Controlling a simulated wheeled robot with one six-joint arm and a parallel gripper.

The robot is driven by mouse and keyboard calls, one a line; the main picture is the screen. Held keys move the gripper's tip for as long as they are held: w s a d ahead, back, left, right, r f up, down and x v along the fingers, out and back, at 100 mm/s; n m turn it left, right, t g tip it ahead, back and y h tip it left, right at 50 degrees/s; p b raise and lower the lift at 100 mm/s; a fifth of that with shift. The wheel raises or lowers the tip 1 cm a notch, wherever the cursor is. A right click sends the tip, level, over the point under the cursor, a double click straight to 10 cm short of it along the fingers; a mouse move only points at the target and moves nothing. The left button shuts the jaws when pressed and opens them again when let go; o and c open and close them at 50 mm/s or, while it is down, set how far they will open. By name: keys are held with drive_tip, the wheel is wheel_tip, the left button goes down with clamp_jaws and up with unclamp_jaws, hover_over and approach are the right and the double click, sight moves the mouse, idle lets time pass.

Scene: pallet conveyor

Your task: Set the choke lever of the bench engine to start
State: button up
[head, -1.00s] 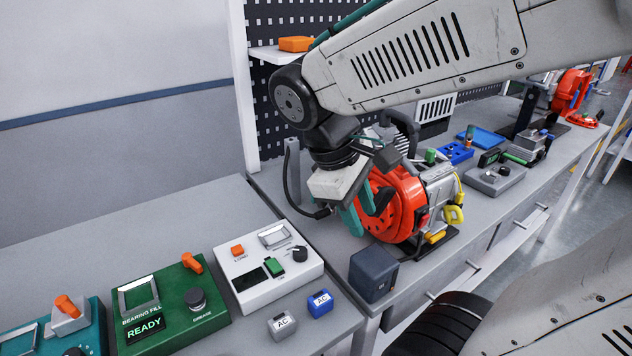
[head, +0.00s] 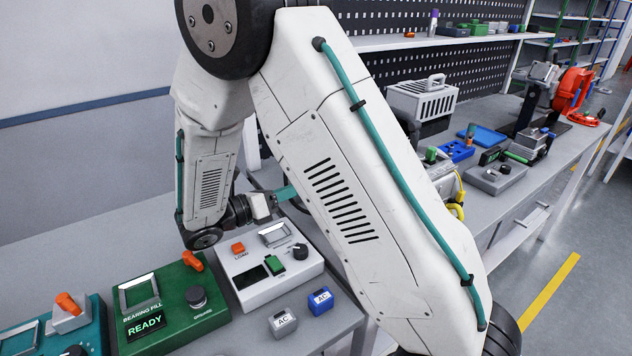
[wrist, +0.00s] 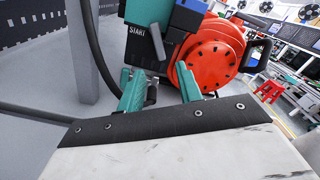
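A grey lever (wrist: 158,42) stands tilted just right of the START label. My gripper (wrist: 155,72) is open, its two teal fingers apart below the panel, with the lever ahead of the gap between them. I cannot tell whether a finger touches the engine. In the head view my arm hides most of the engine; only its grey and yellow right side (head: 448,185) shows. One teal finger (head: 286,193) shows there.
A white device (head: 262,285) with an orange button and a green READY device (head: 165,318) stand on the near bench. Grey and blue AC blocks (head: 320,301) lie in front. In the wrist view a grey post (wrist: 82,50) and black cable (wrist: 100,60) are left of the engine.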

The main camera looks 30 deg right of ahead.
drive_tip(key=d, duration=0.7)
drive_tip(key=shift+d, duration=0.3)
clamp_jaws()
